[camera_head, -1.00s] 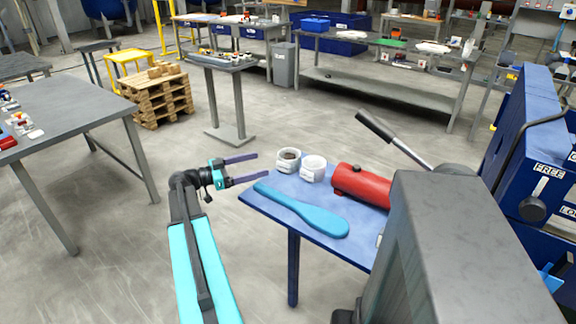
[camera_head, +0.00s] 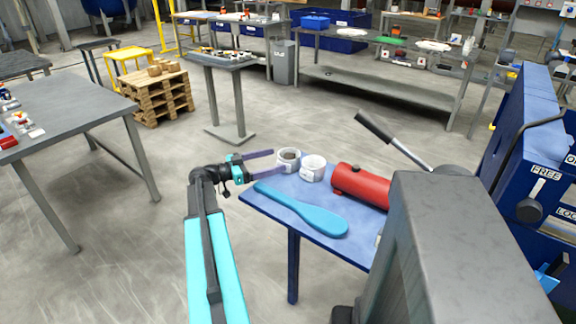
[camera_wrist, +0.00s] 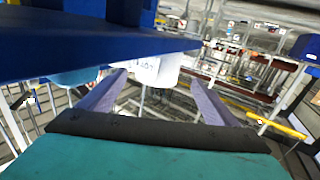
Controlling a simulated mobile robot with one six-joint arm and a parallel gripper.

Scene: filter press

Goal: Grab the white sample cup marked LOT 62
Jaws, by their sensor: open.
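Two white sample cups stand side by side at the far left corner of the blue table (camera_head: 330,218). The left cup (camera_head: 289,156) has dark brown contents; the right cup (camera_head: 313,168) looks pale inside. Their lot numbers are too small to read in the head view. My gripper (camera_head: 277,161) is open and empty, its fingertips close beside the left cup. In the wrist view a white cup (camera_wrist: 158,70) with a partly legible dark "LOT" label shows ahead between the open fingers (camera_wrist: 158,84); its number is unclear. I cannot tell whether the fingers touch it.
A blue paddle (camera_head: 303,210) lies on the table in front of the cups. A red cylinder (camera_head: 361,184) lies right of them. A dark-handled lever (camera_head: 398,143) rises behind it. A grey machine body (camera_head: 440,250) blocks the right.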

